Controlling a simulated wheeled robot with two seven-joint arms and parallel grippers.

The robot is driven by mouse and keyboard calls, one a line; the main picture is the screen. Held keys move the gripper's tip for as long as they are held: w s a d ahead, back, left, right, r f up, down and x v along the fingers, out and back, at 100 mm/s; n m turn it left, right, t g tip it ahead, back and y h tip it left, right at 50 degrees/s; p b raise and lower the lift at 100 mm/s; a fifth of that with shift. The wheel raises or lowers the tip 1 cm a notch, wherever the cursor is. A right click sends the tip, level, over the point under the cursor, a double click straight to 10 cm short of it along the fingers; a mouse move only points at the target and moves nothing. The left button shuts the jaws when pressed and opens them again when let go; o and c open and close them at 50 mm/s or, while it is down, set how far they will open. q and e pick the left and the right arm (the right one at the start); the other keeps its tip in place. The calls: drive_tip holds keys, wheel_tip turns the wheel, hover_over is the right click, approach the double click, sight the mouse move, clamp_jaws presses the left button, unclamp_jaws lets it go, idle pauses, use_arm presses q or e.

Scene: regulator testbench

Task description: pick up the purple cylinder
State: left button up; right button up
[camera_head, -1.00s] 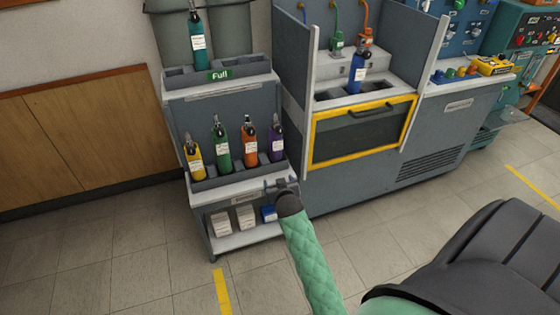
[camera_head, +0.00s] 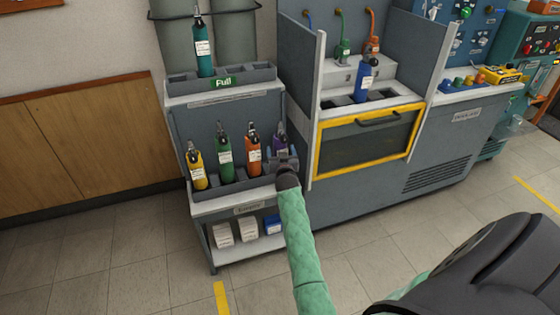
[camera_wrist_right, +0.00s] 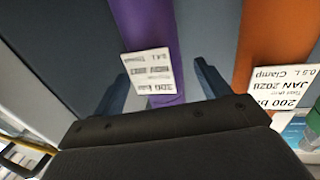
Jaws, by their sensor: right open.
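The purple cylinder (camera_head: 280,137) stands upright at the right end of the lower rack row, its lower part hidden behind my right gripper (camera_head: 281,158). In the right wrist view the purple cylinder (camera_wrist_right: 149,30) with its white label lies between the two fingers of the open gripper (camera_wrist_right: 158,80). The fingers are on either side of it; I cannot tell whether they touch it. My left gripper is not in view.
An orange cylinder (camera_head: 253,150) stands just left of the purple one, then green (camera_head: 225,158) and yellow (camera_head: 197,168). A teal cylinder (camera_head: 203,45) is on the upper shelf. A grey testbench panel (camera_head: 301,110) rises close on the right, with a blue cylinder (camera_head: 362,82) beyond.

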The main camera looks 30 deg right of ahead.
sight(280, 128)
drive_tip(key=shift+x, duration=1.35)
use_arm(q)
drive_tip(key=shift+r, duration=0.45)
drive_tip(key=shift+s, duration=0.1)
use_arm(e)
drive_tip(key=shift+c, duration=0.2)
drive_tip(key=c, duration=1.1)
drive_tip(key=shift+c, duration=0.4)
wheel_tip(280, 128, up, 9)
drive_tip(key=shift+r, duration=0.15)
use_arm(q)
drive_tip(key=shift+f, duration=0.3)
use_arm(e)
drive_tip(key=shift+r, duration=0.4)
